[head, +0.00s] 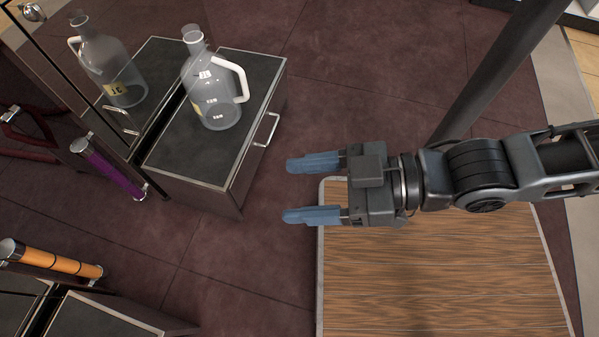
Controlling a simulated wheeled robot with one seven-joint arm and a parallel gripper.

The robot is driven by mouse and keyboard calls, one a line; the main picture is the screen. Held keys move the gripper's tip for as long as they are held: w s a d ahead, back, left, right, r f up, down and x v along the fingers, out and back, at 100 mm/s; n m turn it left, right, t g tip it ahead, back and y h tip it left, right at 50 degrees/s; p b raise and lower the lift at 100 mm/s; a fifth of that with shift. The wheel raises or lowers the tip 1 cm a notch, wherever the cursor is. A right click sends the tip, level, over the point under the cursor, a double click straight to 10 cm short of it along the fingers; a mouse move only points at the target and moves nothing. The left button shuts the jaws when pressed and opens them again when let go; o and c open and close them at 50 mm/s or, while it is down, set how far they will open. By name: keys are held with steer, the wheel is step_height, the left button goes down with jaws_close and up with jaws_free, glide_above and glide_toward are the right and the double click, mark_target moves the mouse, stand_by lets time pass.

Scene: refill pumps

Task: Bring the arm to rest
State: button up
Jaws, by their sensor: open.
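My gripper (314,189) is at the middle of the head view, its two blue fingers spread apart and pointing left. It is open, with nothing between the fingers. My arm reaches in from the right edge, above the far part of a wooden-topped surface (440,280). The fingertips extend past that surface's left edge, over the floor. The gripper is clear of the jug and the drawer unit to its left.
A clear jug (212,100) with a white handle stands on a dark-topped drawer unit (165,165), mirrored in the glossy panel behind. A purple cylinder (108,167) and an orange cylinder (60,263) project at left. A dark post (495,70) rises behind my arm. Floor shows between.

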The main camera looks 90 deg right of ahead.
step_height(320, 180, up, 25)
steer(key=p, duration=2.4)
steer(key=shift+p, duration=0.4)
steer(key=shift+f, duration=0.1)
